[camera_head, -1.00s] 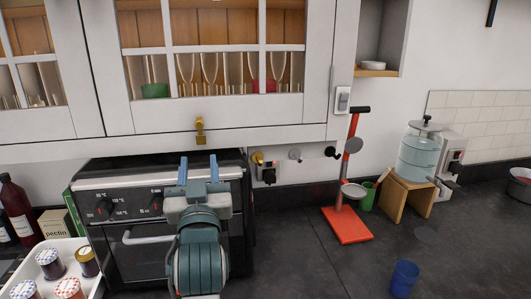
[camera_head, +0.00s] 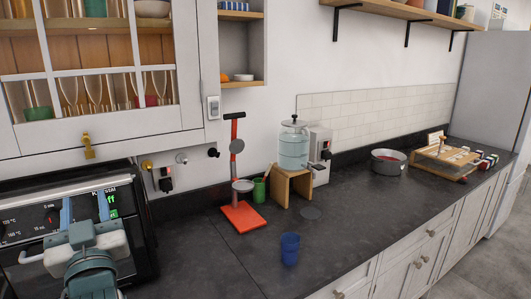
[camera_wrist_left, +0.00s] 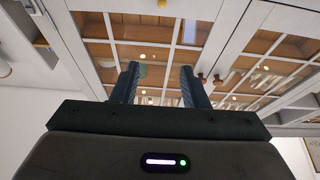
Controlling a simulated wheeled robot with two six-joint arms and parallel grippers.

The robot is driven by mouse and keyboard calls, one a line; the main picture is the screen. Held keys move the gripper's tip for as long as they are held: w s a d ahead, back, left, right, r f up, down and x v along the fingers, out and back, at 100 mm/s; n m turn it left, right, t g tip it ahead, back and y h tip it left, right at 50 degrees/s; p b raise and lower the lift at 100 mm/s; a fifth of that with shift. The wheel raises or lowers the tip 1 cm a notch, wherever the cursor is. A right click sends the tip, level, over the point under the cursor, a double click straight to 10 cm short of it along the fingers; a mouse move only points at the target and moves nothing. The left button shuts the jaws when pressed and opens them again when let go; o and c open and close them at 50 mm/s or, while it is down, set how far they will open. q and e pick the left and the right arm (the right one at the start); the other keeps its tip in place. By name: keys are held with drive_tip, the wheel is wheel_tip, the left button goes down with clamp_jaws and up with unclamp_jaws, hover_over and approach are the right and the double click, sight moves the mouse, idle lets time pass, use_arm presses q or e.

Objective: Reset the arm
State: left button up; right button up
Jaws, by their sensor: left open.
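My left gripper (camera_head: 85,210) is at the lower left of the head view, in front of the black oven (camera_head: 32,222) and below the glazed cabinet (camera_head: 100,122). Its two blue fingers point up, stand apart and hold nothing. In the left wrist view the open fingers (camera_wrist_left: 157,88) show against the underside and glass doors of the cabinet (camera_wrist_left: 190,35). The cabinet doors are shut, with glasses behind the panes. My right gripper is in neither view.
A red stand (camera_head: 242,216), a green cup (camera_head: 258,190), a drink dispenser (camera_head: 293,150) on a wooden stand and a blue cup (camera_head: 290,249) are on the dark counter (camera_head: 345,215). A metal pot (camera_head: 388,162) stands farther right. The counter's front middle is largely clear.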

use_arm(q)
drive_tip(key=s+d+f+m+g+h, duration=0.1)
drive_tip(key=s+f+m+g+h, duration=0.2)
drive_tip(key=f, duration=1.1)
drive_tip(key=s+d+f+m+g+h, duration=0.15)
drive_tip(key=f+g+h, duration=0.25)
drive_tip(key=f, duration=0.9)
drive_tip(key=s+d+f+m+g+h, duration=0.3)
drive_tip(key=s+f+g, duration=0.6)
drive_tip(key=s+f, duration=1.05)
drive_tip(key=a+f+b, duration=0.1)
drive_tip(key=a+f, duration=0.1)
drive_tip(key=f, duration=1.3)
drive_tip(key=a+f+b, duration=0.1)
drive_tip(key=a+f, duration=0.1)
drive_tip(key=f, duration=1.3)
drive_tip(key=s+a+f+g+b, duration=0.1)
drive_tip(key=s+f+g, duration=0.1)
drive_tip(key=s+f, duration=1.6)
wheel_tip(320, 180, down, 4)
drive_tip(key=shift+s+a+r+n+h+b, duration=0.15)
drive_tip(key=shift+s+r+n+h+b, duration=0.05)
drive_tip(key=shift+s+n+h+b, duration=0.2)
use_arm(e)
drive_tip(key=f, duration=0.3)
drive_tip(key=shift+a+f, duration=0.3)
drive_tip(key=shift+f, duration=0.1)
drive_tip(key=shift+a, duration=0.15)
